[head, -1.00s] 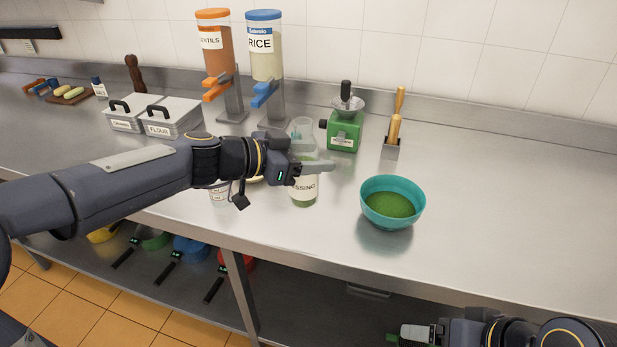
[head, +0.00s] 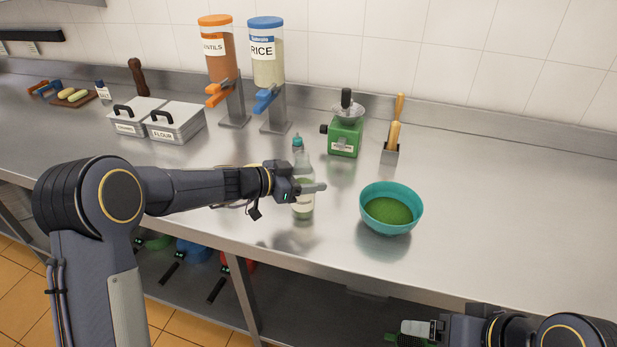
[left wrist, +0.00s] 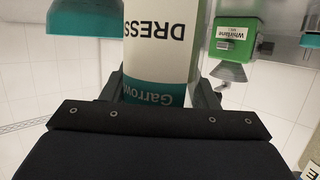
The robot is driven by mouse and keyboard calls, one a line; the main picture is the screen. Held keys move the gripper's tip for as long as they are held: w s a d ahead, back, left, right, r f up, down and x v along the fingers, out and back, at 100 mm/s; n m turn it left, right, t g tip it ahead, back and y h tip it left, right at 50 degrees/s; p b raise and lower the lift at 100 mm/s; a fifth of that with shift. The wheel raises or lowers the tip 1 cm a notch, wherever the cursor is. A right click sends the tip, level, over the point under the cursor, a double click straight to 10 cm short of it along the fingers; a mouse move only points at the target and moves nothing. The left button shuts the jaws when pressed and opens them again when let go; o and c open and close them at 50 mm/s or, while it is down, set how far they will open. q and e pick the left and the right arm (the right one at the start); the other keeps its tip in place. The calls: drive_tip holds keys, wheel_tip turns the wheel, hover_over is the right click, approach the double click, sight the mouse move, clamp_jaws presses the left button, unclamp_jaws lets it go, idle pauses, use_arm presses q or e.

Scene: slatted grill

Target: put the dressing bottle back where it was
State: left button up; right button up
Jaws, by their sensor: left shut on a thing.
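A teal bowl (head: 391,222) with green contents stands right of the bottle. Lentil (head: 217,50) and rice (head: 266,55) dispensers and lidded boxes (head: 174,122) are at back left. The counter's right side is clear.

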use_arm(q)
drive_tip(key=shift+r, duration=0.1)
drive_tip(key=o, duration=1.3)
drive_tip(key=shift+c, duration=0.2)
drive_tip(key=shift+r, duration=0.1)
drive_tip(key=b+v, duration=0.3)
drive_tip(key=v, duration=0.9)
